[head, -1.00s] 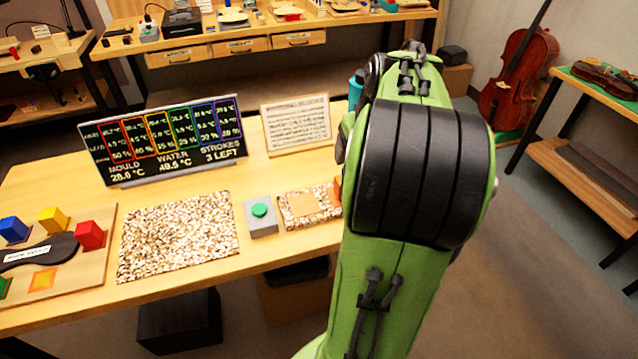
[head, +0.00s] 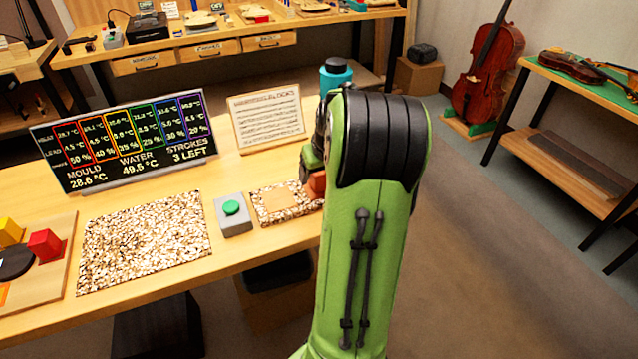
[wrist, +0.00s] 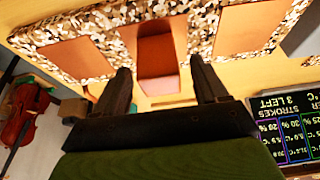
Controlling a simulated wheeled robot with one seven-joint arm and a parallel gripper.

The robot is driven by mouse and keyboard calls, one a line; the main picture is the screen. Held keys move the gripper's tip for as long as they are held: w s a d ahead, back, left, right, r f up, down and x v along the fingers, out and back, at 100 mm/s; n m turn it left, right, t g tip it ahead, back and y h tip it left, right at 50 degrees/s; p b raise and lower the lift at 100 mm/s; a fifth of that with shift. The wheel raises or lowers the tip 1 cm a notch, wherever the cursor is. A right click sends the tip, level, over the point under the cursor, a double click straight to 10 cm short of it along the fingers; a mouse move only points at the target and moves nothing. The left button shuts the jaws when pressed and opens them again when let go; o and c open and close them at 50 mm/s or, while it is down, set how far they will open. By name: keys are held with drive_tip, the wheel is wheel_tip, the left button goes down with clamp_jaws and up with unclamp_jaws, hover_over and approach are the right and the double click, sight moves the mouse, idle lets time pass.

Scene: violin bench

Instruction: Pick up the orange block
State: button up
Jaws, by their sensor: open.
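In the wrist view the orange block (wrist: 157,57) lies ahead of my gripper (wrist: 160,68), roughly centred between the two dark fingers. The fingers are apart, with nothing gripped. I cannot tell how far the fingertips are above the block. In the head view my arm hides most of the gripper.
A grey box with a green button (head: 232,208) stands left of the small mat. A larger speckled mat (head: 145,240), a display board (head: 125,140) and a framed sheet (head: 266,117) are further left and behind.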

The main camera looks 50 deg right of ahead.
drive_tip(key=shift+w+f, duration=0.1)
drive_tip(key=shift+f, duration=0.15)
drive_tip(key=shift+r, duration=0.1)
drive_tip(key=shift+c, duration=0.7)
drive_tip(key=c, duration=0.9)
